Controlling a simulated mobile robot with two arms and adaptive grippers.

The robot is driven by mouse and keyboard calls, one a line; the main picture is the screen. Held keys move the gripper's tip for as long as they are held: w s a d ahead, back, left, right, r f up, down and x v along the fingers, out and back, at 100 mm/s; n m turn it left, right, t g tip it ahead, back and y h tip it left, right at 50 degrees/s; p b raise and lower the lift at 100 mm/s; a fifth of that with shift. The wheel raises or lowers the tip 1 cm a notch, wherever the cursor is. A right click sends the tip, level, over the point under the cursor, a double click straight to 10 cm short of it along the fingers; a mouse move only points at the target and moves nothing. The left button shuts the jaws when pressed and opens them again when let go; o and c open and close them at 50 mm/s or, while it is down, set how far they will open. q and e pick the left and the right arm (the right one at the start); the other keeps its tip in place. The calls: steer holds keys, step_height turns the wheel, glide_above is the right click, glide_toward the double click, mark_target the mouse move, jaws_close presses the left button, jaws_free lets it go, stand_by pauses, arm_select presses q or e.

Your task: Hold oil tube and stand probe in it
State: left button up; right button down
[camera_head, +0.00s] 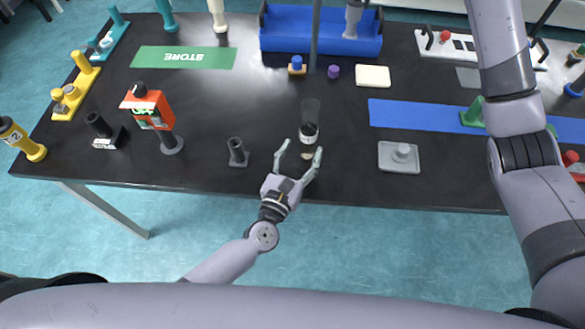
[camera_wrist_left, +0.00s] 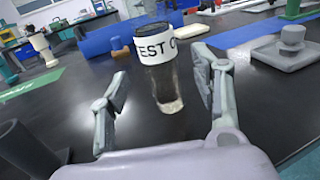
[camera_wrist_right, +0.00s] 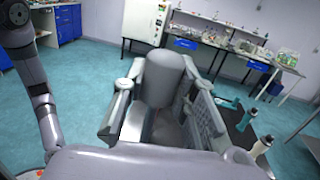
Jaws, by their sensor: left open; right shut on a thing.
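The oil tube (camera_head: 310,113) is clear and stands upright on the black table near its front edge. In the left wrist view, the oil tube (camera_wrist_left: 164,88) has a white label reading "TEST O…", cut off by its curve. My left gripper (camera_head: 301,151) is open, with its fingers on either side of the tube; contact cannot be told. My right gripper (camera_wrist_right: 156,95) is shut on a thick grey cylinder (camera_wrist_right: 160,75), apparently the probe. The right gripper is outside the head view. A dark grey rod (camera_head: 315,35) hangs down from the top edge, possibly the same probe.
A grey dish (camera_head: 398,167) lies right of the tube. A dark holder (camera_head: 237,153) and an orange device (camera_head: 150,110) stand to the left. The table's front edge is close.

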mark_target(305, 145)
arm_select(q)
steer(key=shift+x, duration=2.3)
steer(key=shift+c, duration=0.5)
steer(key=c, duration=1.2)
